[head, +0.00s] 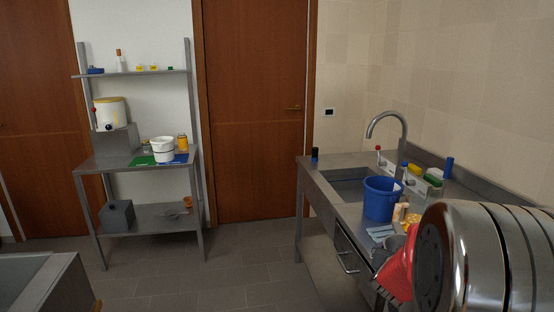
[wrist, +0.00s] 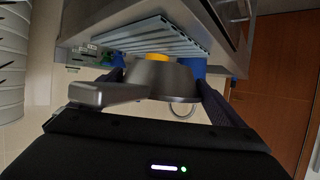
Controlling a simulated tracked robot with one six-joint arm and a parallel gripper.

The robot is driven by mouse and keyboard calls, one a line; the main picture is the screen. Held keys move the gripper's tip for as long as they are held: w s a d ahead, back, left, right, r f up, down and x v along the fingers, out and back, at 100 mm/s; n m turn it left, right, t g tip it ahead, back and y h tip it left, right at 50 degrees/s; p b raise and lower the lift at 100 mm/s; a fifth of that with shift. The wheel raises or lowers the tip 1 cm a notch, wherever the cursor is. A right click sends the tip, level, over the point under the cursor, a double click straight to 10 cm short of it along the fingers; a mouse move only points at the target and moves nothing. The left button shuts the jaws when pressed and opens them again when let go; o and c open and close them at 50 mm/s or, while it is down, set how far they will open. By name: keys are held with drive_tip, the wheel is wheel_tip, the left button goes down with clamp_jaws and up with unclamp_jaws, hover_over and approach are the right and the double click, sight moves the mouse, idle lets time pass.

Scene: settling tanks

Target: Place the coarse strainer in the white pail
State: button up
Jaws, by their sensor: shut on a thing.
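My gripper (wrist: 160,88) is shut on a dark grey, rounded thing with a flat handle, which I take to be the coarse strainer (wrist: 158,78). Its handle points left in the wrist view. Whether it has holes cannot be seen. In the head view my arm fills the lower right and hides most of the gripper. The white pail (head: 163,151) stands upright on the steel table at the left, far from my gripper. The inside of the pail cannot be seen.
The pail's table (head: 104,164) also holds a yellow-topped dispenser (head: 111,114), jars, and green and blue mats. At the right, a steel sink counter (head: 345,212) holds a blue bucket (head: 379,199), a tap and several small items. The floor (head: 230,270) between is clear.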

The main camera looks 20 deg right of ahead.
drive_tip(key=w+a+f+n+t+y, duration=0.1)
drive_tip(key=w+a+n+y, duration=0.2)
drive_tip(key=a, duration=1)
drive_tip(key=w+a+f+n+t+y, duration=0.2)
drive_tip(key=w+a+n+y, duration=0.1)
drive_tip(key=a, duration=1)
drive_tip(key=w+a+f+n+t+y, duration=0.1)
drive_tip(key=w+a+n+y, duration=0.2)
drive_tip(key=a, duration=1)
drive_tip(key=shift+w+f+n+t+y, duration=0.35)
drive_tip(key=shift+w+y, duration=0.25)
drive_tip(key=shift+w, duration=0.3)
drive_tip(key=s+f, duration=0.5)
drive_tip(key=f, duration=0.1)
